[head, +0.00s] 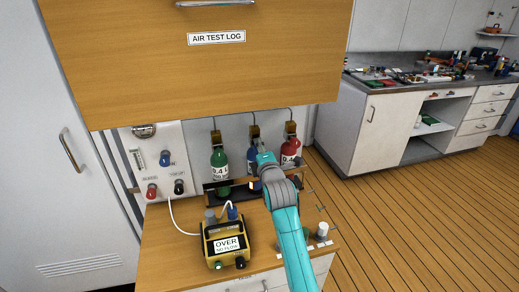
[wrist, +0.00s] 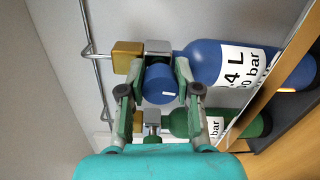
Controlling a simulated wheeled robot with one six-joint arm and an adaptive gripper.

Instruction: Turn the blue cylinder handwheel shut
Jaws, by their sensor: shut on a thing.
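The blue cylinder (wrist: 207,62) lies across the upper right of the wrist view, with a white label. Its blue handwheel (wrist: 160,84) sits below a grey valve block (wrist: 158,47). My gripper (wrist: 154,88) is shut on the handwheel, with one finger on each side of it. In the head view my gripper (head: 264,158) is at the middle of the cylinder row and covers most of the blue cylinder and its handwheel. How far the handwheel is turned cannot be told.
The green cylinder (head: 219,160) stands left of my gripper and the red cylinder (head: 291,150) right of it. A wooden cabinet (head: 200,80) hangs above. A yellow meter (head: 226,240) reading "OVER NO FLOW" and a white knob (head: 322,230) are on the bench.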

